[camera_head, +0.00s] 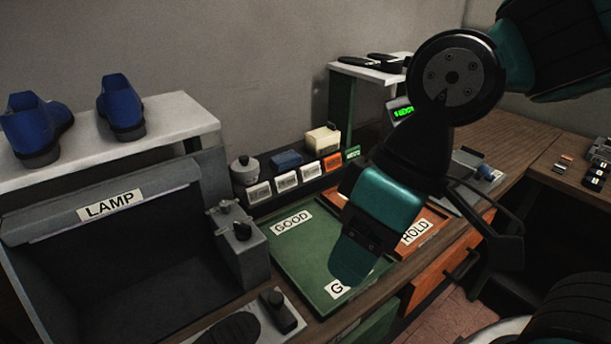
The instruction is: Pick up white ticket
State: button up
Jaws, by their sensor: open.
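White tickets stand in a dark rack (305,180) at the back of the bench: a left one (258,192), a middle one (286,182) and a right one (310,171), each with small dark print I cannot read. Which one is the task's white ticket I cannot tell. My gripper (430,272) hangs to the right and in front of the rack, over the trays. It is open, and I see nothing held, though its inner side is partly hidden.
An orange ticket (332,161) and a green one (353,153) stand right of the white ones. A green GOOD tray (300,255) and an orange HOLD tray (432,218) lie in front. A grey LAMP booth (195,205) and knobbed box (240,240) stand left. Blue shoes (122,105) sit above.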

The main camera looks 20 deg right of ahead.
aim_at(311, 171)
jog(key=u, duration=0.05)
jog(key=k, duration=1.1)
jog(key=z, duration=0.85)
jog(key=i, duration=1.35)
jog(key=u, duration=0.9)
jog(key=i, duration=0.4)
jog(key=u, duration=0.5)
